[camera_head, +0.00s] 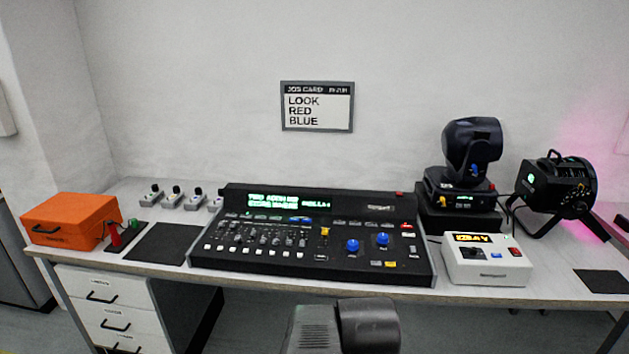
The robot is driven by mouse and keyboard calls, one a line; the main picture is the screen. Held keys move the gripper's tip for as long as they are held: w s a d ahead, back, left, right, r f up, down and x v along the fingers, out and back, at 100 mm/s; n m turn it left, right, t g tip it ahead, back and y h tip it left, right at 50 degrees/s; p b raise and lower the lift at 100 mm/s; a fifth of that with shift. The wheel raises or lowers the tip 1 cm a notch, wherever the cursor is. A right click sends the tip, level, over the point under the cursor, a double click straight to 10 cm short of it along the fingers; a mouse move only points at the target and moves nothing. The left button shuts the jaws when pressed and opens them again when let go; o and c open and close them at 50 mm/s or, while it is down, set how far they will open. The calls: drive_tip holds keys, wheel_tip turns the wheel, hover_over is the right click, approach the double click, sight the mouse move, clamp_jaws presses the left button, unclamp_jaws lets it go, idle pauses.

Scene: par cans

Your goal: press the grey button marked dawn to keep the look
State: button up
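The black lighting console (340,275) lies flat on the middle of the desk. Its green-lit display (290,203) shows text too blurred to read fully. The console carries several small buttons, faders and two blue knobs (353,245). Small grey or pale buttons show along its front left and at its right side, but their labels are too small to read, so I cannot tell which one is marked dawn. Part of my arm shows at the bottom centre, in front of the desk and below the console. My gripper is not in view.
A wall card (318,106) reads LOOK RED BLUE. An orange case (70,217) sits at the left. A white box (487,262) with a lit display, a moving-head lamp (470,150) and a par can (560,190) glowing pink stand at the right. Space above the console's front is clear.

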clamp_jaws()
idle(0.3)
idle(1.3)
